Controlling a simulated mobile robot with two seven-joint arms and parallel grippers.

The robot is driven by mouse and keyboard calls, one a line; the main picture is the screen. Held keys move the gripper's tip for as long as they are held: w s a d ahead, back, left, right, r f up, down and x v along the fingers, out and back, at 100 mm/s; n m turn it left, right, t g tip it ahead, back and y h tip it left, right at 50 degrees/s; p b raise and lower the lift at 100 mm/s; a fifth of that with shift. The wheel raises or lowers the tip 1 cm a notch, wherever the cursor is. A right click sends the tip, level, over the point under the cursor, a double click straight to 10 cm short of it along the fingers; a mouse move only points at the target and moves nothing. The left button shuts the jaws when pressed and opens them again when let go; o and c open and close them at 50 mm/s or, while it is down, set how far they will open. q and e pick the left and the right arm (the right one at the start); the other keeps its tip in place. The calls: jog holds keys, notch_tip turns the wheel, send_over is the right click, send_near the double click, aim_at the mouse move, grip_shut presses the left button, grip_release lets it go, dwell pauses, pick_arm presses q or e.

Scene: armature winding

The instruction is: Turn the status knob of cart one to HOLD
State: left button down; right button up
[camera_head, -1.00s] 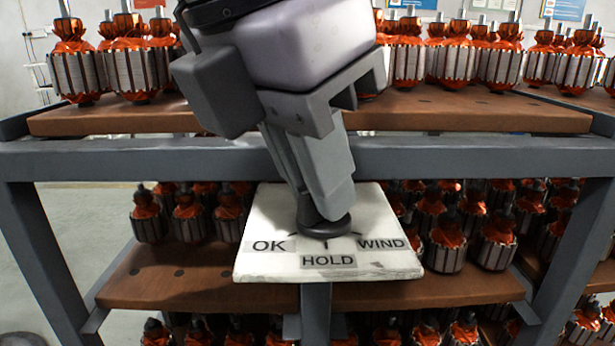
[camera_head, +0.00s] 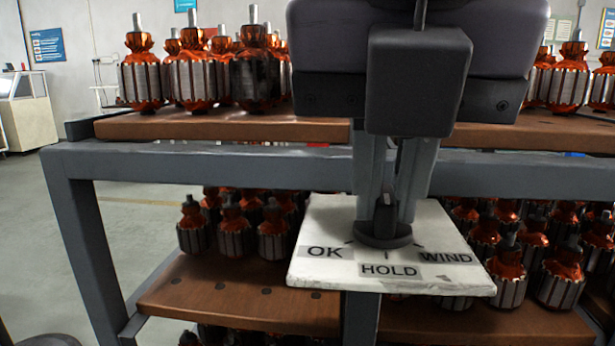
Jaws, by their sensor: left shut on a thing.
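The status knob (camera_head: 383,236) is a dark round knob with a raised grip, on a white plate (camera_head: 320,272) fixed to the front of the cart. The plate carries the labels OK at left, HOLD (camera_head: 389,270) at front centre and WIND at right, with short tick marks by the knob. My left gripper (camera_head: 388,215) comes down from above, with its two fingers on either side of the knob's grip, shut on it. The knob's grip is partly hidden between the fingers, and its pointer cannot be made out. My right gripper is not in view.
The cart's grey frame bar (camera_head: 230,172) runs behind the plate. Wooden shelves (camera_head: 200,127) above and below hold several copper-wound armatures (camera_head: 254,70). Open floor (camera_head: 50,210) lies to the left of the cart.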

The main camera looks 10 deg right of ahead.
pick_arm(q)
jog(key=shift+n, duration=0.4)
jog(key=c, duration=1.1)
grip_release()
jog(key=shift+c, duration=0.2)
jog(key=shift+r, duration=0.1)
jog(key=d+p+v, duration=0.1)
jog(key=v, duration=0.6)
jog(key=shift+a, duration=0.35)
